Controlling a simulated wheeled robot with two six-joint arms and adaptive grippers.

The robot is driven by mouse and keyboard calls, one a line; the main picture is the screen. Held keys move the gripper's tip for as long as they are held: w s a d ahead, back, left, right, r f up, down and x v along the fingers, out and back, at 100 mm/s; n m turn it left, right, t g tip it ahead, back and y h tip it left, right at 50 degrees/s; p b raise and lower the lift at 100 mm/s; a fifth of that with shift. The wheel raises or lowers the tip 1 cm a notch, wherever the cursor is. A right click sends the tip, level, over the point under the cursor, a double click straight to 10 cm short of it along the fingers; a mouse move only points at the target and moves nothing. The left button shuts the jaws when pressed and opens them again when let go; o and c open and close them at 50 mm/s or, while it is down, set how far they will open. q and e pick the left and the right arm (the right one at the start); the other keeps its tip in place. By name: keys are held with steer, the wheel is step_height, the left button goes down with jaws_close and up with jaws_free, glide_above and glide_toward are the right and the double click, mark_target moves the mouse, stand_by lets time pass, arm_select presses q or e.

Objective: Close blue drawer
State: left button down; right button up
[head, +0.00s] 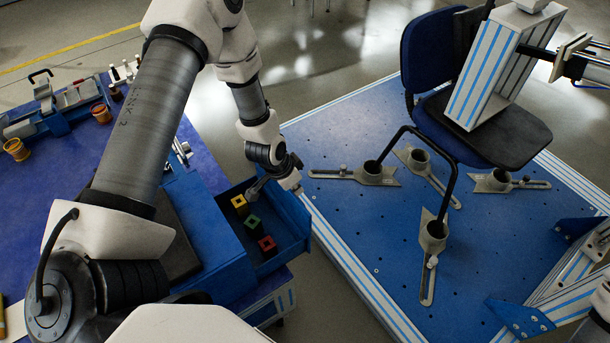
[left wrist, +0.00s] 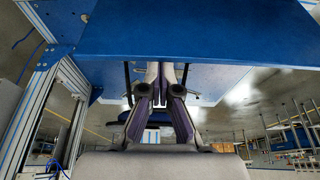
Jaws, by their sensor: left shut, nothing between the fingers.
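The blue drawer (head: 291,222) stands pulled out to the right of its blue cabinet (head: 214,243) in the head view. Inside it lie a yellow block (head: 240,203), a green block (head: 253,222) and a red block (head: 267,245). My left gripper (head: 256,189) is at the drawer's far end, low over its edge; contact cannot be told. In the left wrist view my left gripper's fingers (left wrist: 157,74) are together and empty, with a broad blue surface close above them. My right gripper is out of view.
A blue platform (head: 345,135) with metal clamps and a black bent bar stands right of the drawer. A blue office chair (head: 430,60) with a striped test block is on it. The blue workbench at left carries a toolbox (head: 62,112) and small containers. A floor gap separates bench and platform.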

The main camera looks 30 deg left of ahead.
arm_select(q)
steer(key=s+a+p, duration=0.5)
steer(key=s+p, duration=0.3)
steer(key=s, duration=0.4)
steer(key=shift+s+a+p, duration=0.15)
steer(key=shift+s+p, duration=0.25)
